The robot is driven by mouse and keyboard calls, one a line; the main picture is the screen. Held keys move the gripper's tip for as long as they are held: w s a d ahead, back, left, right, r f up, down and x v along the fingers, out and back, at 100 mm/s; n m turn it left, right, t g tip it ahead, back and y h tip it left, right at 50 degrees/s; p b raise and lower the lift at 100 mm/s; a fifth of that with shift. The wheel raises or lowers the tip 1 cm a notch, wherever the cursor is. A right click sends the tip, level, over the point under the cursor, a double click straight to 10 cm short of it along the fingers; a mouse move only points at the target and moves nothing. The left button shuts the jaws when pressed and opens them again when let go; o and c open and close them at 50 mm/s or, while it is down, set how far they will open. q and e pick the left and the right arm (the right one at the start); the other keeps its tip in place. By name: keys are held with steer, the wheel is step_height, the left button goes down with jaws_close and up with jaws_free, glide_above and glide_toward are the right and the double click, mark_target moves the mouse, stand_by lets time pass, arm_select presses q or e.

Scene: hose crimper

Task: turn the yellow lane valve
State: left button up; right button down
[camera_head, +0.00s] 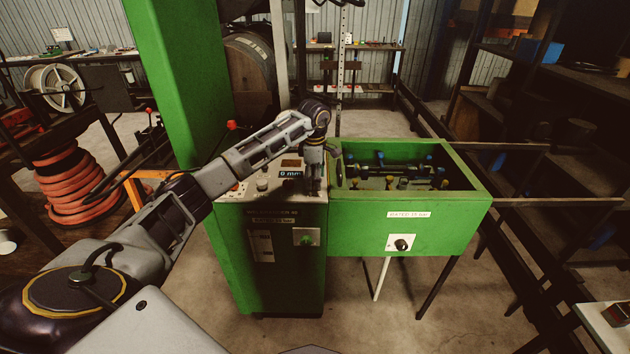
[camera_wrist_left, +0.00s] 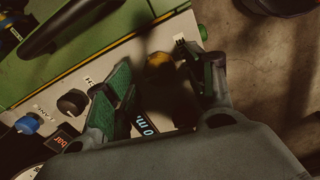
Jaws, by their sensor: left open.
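My left gripper (camera_head: 313,187) points down over the control panel on top of the green machine cabinet. In the left wrist view its two fingers (camera_wrist_left: 157,72) are spread apart. A round yellow knob (camera_wrist_left: 160,66) on the panel appears between the fingertips, nearer the right finger. Nothing shows gripped, and I cannot tell whether a finger touches the knob. The gripper hides the yellow knob in the head view. My right gripper is not in view.
An open green tank (camera_head: 410,235) with fittings inside stands to the right. A tall green column (camera_head: 180,80) rises behind the panel.

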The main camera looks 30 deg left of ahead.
arm_select(q)
steer(key=shift+f, duration=0.8)
steer(key=c, duration=1.1)
